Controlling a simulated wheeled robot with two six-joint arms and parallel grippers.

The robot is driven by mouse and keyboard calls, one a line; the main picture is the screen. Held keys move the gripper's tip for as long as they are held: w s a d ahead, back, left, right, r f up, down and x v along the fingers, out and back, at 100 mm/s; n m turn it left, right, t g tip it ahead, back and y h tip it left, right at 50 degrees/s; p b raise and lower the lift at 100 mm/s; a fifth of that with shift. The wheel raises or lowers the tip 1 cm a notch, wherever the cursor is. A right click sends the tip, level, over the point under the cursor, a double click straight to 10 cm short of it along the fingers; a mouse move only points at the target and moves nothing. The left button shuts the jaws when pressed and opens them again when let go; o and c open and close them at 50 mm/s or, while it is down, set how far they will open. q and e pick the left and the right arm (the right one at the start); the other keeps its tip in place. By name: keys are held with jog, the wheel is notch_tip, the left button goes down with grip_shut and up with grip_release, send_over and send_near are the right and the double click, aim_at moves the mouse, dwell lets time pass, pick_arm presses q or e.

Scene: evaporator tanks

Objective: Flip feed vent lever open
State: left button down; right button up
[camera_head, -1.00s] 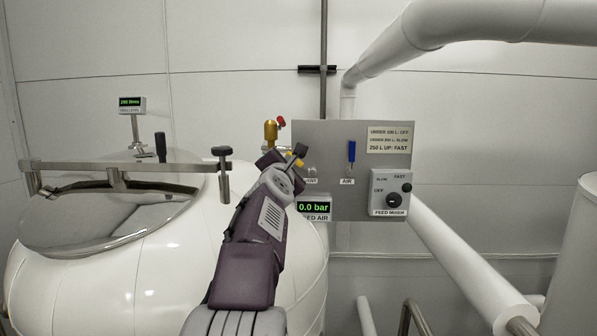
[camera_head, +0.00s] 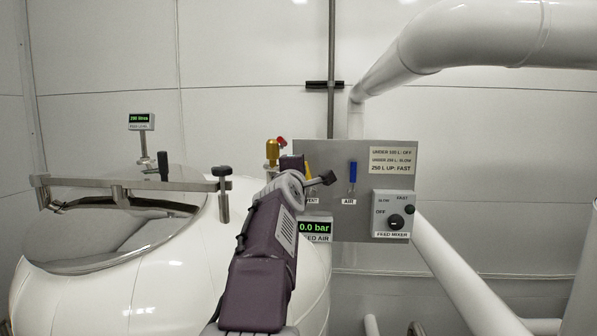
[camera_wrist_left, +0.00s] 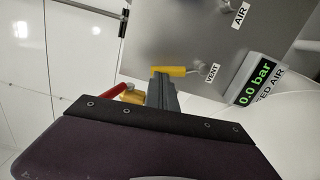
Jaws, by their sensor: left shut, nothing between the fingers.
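The feed vent lever has a yellow handle (camera_head: 308,171) and sits on the grey panel above the VENT label, left of the blue AIR lever. In the head view it is partly behind my arm and points up, leaning left. The left wrist view shows its yellow handle (camera_wrist_left: 171,71) and metal pivot beside the VENT label. My left gripper (camera_wrist_left: 160,84) is shut and empty, its fingertips right at the handle's outer part. Whether they touch it I cannot tell. In the head view the fingertips are hidden behind my wrist. My right gripper is not in view.
The blue AIR lever (camera_head: 353,172) points up. The mixer switch box (camera_head: 390,214) is at the panel's lower right, and the display (camera_head: 314,228) reads 0.0 bar. A brass valve (camera_head: 272,153) stands just left of my wrist. The white tank (camera_head: 80,290) fills the lower left.

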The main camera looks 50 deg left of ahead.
pick_arm(q)
jog(key=shift+w+d+m, duration=0.3)
jog(key=shift+d+m, duration=0.05)
jog(key=shift+m, duration=0.25)
dwell(3.0)
